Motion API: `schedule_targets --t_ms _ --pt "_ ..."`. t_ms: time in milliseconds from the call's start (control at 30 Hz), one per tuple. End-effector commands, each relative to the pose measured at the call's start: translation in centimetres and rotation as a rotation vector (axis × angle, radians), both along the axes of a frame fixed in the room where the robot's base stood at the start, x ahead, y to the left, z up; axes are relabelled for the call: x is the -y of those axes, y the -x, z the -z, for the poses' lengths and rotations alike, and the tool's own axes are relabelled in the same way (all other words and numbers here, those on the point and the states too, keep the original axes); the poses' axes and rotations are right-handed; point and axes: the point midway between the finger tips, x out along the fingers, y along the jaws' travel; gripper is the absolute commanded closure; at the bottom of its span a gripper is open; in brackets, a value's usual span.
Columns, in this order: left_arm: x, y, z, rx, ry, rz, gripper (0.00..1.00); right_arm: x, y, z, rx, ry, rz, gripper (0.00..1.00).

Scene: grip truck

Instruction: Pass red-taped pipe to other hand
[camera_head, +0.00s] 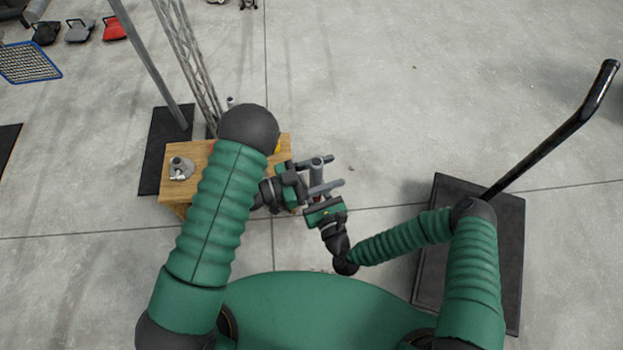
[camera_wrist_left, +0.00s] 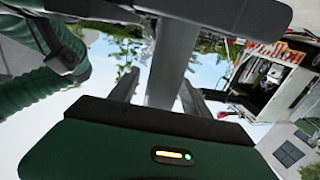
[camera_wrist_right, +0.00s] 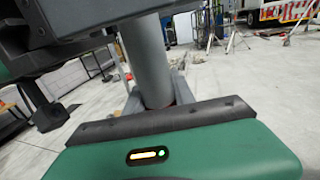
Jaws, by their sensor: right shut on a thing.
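A grey pipe (camera_head: 317,176) stands roughly upright between my two grippers in the head view. My right gripper (camera_head: 323,198) is shut on it from below. My left gripper (camera_head: 324,173) comes in from the left, its two fingers apart on either side of the pipe, with a gap showing. The pipe also crosses the left wrist view (camera_wrist_left: 172,62) and the right wrist view (camera_wrist_right: 148,62), rising between the fingers in each. I cannot make out the red tape clearly; the grippers hide part of the pipe.
A wooden table (camera_head: 180,195) with a grey metal fitting (camera_head: 181,167) stands left, partly behind my left arm. A grey pole and a lattice mast (camera_head: 188,65) rise behind it. A black base plate (camera_head: 510,235) with a slanted black bar (camera_head: 550,132) stands right.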

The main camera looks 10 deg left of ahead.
Motion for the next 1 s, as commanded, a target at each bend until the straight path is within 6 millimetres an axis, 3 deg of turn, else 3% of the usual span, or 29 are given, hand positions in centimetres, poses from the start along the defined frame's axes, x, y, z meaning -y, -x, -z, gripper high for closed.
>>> schedule_targets --t_ms 233,333,633,833,933,1000 --pt "-0.2 0.1 0.1 -0.002 -0.001 -0.001 0.44 0.1 -0.1 -0.1 0.002 -0.001 0.002 1.0" --pt "-1.2 0.5 0.1 -0.002 -0.002 -0.003 0.44 0.1 -0.1 -0.1 0.002 0.0 0.003 1.0" --pt "-7.9 3.7 0.2 -0.005 -0.001 -0.008 0.44 0.1 -0.1 -0.1 0.002 0.0 0.003 1.0" --pt "-10.4 5.1 0.2 -0.002 -0.001 -0.003 0.44 0.1 -0.1 -0.1 0.002 0.0 0.003 1.0" --pt "-10.7 4.4 0.3 0.005 -0.047 -0.022 0.44 0.1 -0.1 -0.1 0.002 0.0 0.003 1.0" --pt "-10.7 2.6 0.7 0.009 -0.138 -0.068 0.44 0.1 -0.1 -0.1 0.002 0.0 0.003 1.0"
